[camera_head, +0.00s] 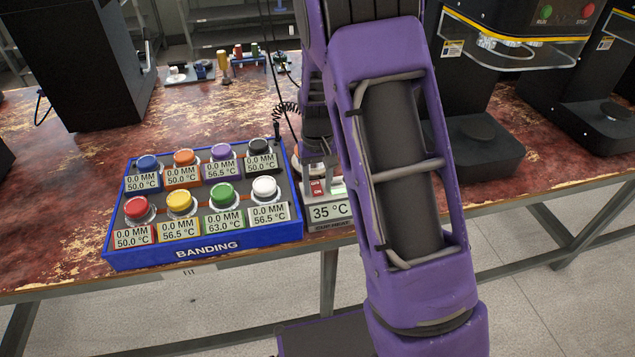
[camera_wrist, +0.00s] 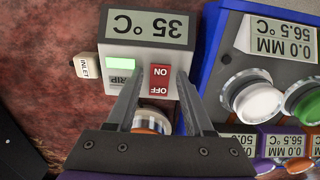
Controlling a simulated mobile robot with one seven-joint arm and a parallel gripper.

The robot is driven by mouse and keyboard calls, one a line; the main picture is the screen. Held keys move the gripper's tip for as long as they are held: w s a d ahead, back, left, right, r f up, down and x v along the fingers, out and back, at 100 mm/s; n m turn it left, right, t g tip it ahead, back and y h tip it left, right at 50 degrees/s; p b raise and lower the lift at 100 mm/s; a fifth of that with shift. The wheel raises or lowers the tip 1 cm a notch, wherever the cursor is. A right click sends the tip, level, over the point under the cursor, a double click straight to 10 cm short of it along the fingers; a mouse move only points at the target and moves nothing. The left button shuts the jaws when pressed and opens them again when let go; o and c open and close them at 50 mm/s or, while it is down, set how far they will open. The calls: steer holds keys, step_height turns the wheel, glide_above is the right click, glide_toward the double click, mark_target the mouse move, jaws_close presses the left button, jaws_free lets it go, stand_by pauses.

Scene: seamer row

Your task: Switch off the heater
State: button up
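The heater is a small pale box (camera_head: 341,188) at the right end of the blue tray, partly hidden by my purple arm in the head view. In the wrist view the heater (camera_wrist: 120,73) appears upside down, with a display (camera_wrist: 147,27) reading 35 °C, a lit green panel (camera_wrist: 120,63) and a red switch (camera_wrist: 160,73) marked ON and OFF. Which side of the switch is pressed I cannot tell. My gripper (camera_wrist: 160,80) is open, its two fingers apart over the switch area. Contact with the switch cannot be made out.
A blue tray (camera_head: 208,246) marked BANDING holds several coloured-lid jars with labels, close beside the heater. A round orange-and-white thing (camera_wrist: 152,121) shows between the fingers. A tag marked INLET (camera_wrist: 85,66) sits beside the heater. Black machines (camera_head: 478,141) stand to the right.

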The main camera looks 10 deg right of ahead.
jaws_close()
steer(key=shift+r, duration=0.1)
steer(key=shift+w+r+g+p, duration=0.2)
steer(key=shift+g+p, duration=0.3)
steer(key=shift+p, duration=0.6)
steer(key=shift+w+f+g+p, duration=0.2)
steer(key=shift+w+g+p, duration=0.05)
steer(key=shift+g+p, duration=0.85)
steer(key=shift+o, duration=1.3)
jaws_free()
